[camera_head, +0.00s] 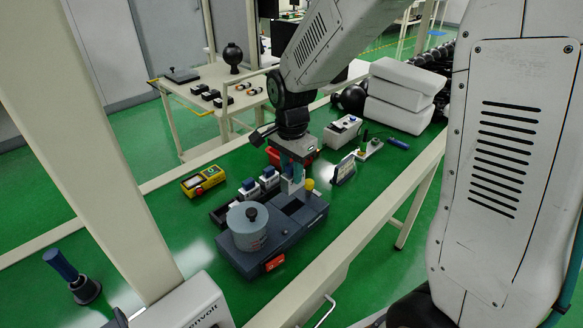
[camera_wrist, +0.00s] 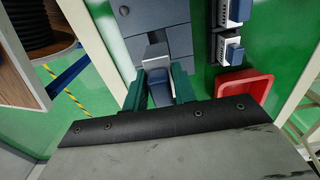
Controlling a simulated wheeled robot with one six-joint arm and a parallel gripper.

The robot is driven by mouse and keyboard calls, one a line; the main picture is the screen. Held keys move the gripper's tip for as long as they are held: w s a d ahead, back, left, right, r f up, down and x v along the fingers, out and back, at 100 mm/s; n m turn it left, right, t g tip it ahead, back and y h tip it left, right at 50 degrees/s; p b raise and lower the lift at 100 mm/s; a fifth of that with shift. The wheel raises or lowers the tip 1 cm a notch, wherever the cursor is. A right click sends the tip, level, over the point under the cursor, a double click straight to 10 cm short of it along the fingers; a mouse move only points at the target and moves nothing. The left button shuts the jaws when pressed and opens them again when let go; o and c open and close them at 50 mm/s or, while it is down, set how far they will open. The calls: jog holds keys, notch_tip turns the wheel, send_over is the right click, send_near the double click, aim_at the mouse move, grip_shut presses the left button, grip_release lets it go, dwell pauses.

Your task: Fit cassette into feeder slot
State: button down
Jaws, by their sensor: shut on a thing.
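My gripper (camera_head: 292,180) points down at the far end of the blue-grey feeder (camera_head: 290,238). In the wrist view its teal fingers (camera_wrist: 158,82) are shut on a cassette (camera_wrist: 160,92) with a dark blue end and a light grey body. The cassette's light part also shows in the head view (camera_head: 287,187), low over the feeder's far end. The feeder's top (camera_wrist: 172,15) shows ahead of the cassette in the wrist view. A dark square opening shows on the feeder beside the gripper. I cannot tell whether the cassette is in a slot or just above it.
A grey cylinder (camera_head: 246,232) with a black knob stands on the feeder's near end. A rack with other cassettes (camera_head: 252,189) is at its left. A red bin (camera_wrist: 245,88) is close by. A yellow button box (camera_head: 203,181) stands further left.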

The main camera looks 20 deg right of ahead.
aim_at(291, 188)
jog(key=shift+f, duration=2.9)
jog(key=shift+f, duration=2.05)
jog(key=c, duration=1.1)
grip_release()
jog(key=shift+o, duration=0.2)
jog(key=shift+r, duration=0.1)
notch_tip(291, 188, up, 8)
jog(key=shift+f, duration=0.15)
